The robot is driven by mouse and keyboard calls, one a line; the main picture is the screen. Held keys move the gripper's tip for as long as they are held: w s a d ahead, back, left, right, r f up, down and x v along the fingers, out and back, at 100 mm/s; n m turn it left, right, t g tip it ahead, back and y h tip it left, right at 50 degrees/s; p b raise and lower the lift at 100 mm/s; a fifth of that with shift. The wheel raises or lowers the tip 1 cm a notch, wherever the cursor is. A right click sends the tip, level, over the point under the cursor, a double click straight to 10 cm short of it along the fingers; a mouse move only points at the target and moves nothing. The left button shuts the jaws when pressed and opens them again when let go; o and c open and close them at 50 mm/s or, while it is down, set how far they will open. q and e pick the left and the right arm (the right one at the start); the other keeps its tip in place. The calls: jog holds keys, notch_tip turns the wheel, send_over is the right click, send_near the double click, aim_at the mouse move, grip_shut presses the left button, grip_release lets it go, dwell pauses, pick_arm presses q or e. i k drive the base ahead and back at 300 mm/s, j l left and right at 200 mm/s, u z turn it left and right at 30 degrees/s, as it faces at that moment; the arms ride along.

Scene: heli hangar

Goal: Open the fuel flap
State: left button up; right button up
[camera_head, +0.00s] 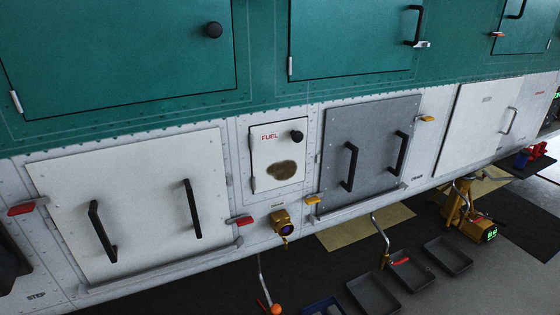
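The fuel flap (277,157) is a small white square panel with red "FUEL" lettering, in the middle of the head view on the helicopter's white lower side. It looks shut, flush with the side. A round black knob (297,136) sits near its upper right corner, and a brown stain (282,170) marks its lower part. A narrow hinge-like strip shows at its left edge. Neither of my grippers can be clearly seen; a dark shape at the left edge cannot be identified.
A white panel with two black handles (130,205) lies left of the flap, a grey panel (368,145) right of it. A yellow fitting (282,223) sticks out below. Trays (373,294) and a yellow jack (460,210) stand on the floor.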

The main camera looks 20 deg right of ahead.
aim_at(282, 159)
jog(key=z, duration=1.05)
